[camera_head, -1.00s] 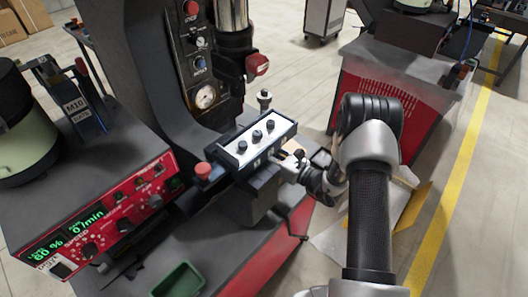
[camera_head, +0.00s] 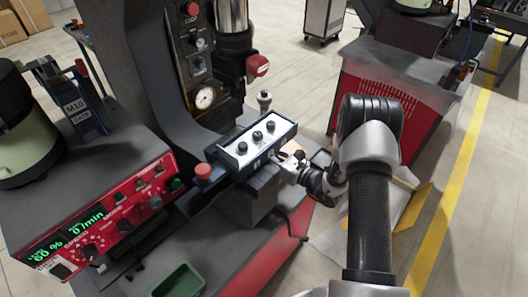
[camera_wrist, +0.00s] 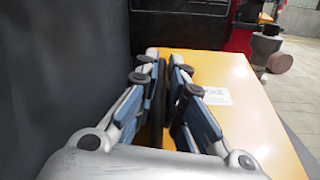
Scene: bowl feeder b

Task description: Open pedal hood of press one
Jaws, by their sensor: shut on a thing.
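My gripper (camera_head: 290,165) is beside the right end of the grey control box with black buttons (camera_head: 253,147), near the press. In the wrist view my gripper (camera_wrist: 165,80) has its fingers closed around a thin dark upright piece (camera_wrist: 156,108). A yellow-orange panel (camera_wrist: 240,88) with a white label (camera_wrist: 217,96) lies just right of the fingers. I cannot tell whether the dark piece is part of the pedal hood. In the head view a yellow edge (camera_head: 415,205) shows low behind my arm, which hides part of it.
A dark wall (camera_wrist: 65,70) stands close at the left in the wrist view. The press column (camera_head: 170,70) has a gauge and knobs. A red control panel (camera_head: 95,225) is at the left and a green tray (camera_head: 180,280) at the front. Open floor (camera_head: 480,170) lies right.

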